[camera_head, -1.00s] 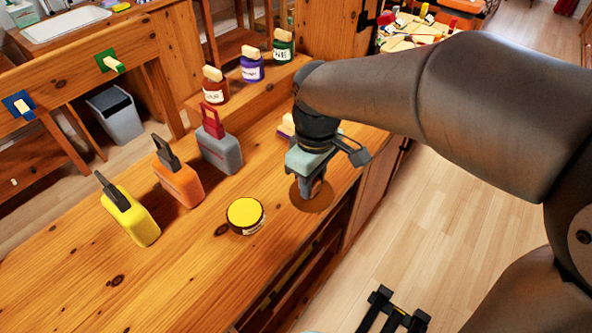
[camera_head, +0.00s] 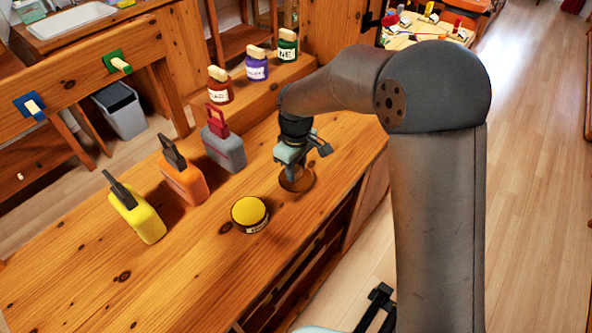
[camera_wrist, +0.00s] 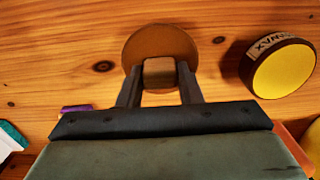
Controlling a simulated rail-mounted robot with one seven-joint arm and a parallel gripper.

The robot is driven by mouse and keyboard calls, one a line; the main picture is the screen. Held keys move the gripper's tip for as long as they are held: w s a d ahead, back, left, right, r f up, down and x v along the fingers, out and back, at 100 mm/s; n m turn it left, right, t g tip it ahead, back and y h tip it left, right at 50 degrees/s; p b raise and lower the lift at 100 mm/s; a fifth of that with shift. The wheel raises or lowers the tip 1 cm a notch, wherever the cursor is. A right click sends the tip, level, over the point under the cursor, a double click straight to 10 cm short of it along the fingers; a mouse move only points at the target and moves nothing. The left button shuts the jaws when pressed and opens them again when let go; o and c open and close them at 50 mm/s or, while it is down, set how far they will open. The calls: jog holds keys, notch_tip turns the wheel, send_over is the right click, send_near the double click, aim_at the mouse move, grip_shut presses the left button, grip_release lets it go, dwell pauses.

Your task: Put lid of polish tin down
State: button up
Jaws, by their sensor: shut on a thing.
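The lid is a flat brown disc (camera_head: 301,186) with a block-like knob, which shows in the wrist view (camera_wrist: 158,72). My gripper (camera_head: 295,172) is shut on the knob, with one finger on each side of it in the wrist view (camera_wrist: 158,88). The lid looks level and is at or just above the bench top; I cannot tell if it touches. The open polish tin (camera_head: 249,212) stands upright to the left and nearer, showing yellow polish and a dark rim. It also shows at the right of the wrist view (camera_wrist: 285,70), apart from the lid.
Yellow (camera_head: 140,215), orange (camera_head: 183,182) and grey (camera_head: 224,152) containers stand in a row left of the tin. Several labelled bottles (camera_head: 257,68) stand on a raised shelf behind. The wooden bench (camera_head: 190,270) is clear in front of the tin.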

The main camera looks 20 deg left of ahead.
aim_at(296, 169)
jog(key=shift+f, duration=0.85)
jog(key=shift+f, duration=0.1)
jog(key=o, duration=1)
jog(key=shift+c, duration=0.2)
notch_tip(296, 169, up, 12)
